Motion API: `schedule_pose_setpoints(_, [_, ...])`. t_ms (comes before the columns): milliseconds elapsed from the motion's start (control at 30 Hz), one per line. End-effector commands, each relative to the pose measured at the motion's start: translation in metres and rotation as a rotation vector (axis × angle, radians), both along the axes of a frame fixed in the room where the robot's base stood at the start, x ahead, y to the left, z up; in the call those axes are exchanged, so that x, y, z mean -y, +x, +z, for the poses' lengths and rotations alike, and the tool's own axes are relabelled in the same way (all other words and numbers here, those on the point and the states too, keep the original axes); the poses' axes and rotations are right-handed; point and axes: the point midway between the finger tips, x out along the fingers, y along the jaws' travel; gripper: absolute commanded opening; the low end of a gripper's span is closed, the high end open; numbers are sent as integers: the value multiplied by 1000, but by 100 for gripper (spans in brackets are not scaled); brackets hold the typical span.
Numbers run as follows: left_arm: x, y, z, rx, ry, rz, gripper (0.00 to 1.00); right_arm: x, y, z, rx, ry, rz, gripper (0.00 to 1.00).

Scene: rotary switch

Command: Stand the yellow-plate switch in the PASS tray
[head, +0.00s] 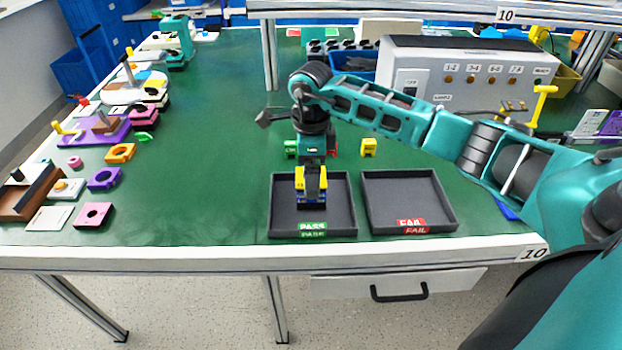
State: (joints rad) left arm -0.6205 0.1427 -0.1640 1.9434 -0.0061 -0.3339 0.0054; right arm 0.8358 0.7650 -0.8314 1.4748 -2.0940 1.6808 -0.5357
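The PASS tray (345,222) is a dark shallow tray with a green PASS label on its front edge, near the front of the table. My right gripper (311,178) points down over it from the arm coming in from the right. The yellow-plate switch (311,191), yellow with a dark blue lower part, is between its fingers and looks upright. The gripper appears shut on it. I cannot tell whether its underside touches the tray floor. My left gripper is not in view.
The FAIL tray (447,207) stands empty to the right. A small yellow part (369,147) lies behind the trays. A grey test box (460,75) stands at the back right. Several coloured plates and parts line the left side; the green mat (215,130) between is clear.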

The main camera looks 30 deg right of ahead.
Motion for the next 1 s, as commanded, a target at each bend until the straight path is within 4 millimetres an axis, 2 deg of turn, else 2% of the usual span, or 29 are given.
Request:
schedule_pose_setpoints(33, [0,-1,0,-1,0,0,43,0,1,14,6,0,0,98])
schedule_pose_setpoints(200, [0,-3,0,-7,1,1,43,0,1,51,4,0,0,98])
schedule_pose_setpoints(400, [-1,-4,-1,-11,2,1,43,0,1,78,2,0,0,98])
schedule_pose_setpoints(600, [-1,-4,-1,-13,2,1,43,0,0,86,-1,-1,-1,98])
schedule_pose_setpoints(1000, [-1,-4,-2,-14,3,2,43,0,0,86,0,0,-1,98])
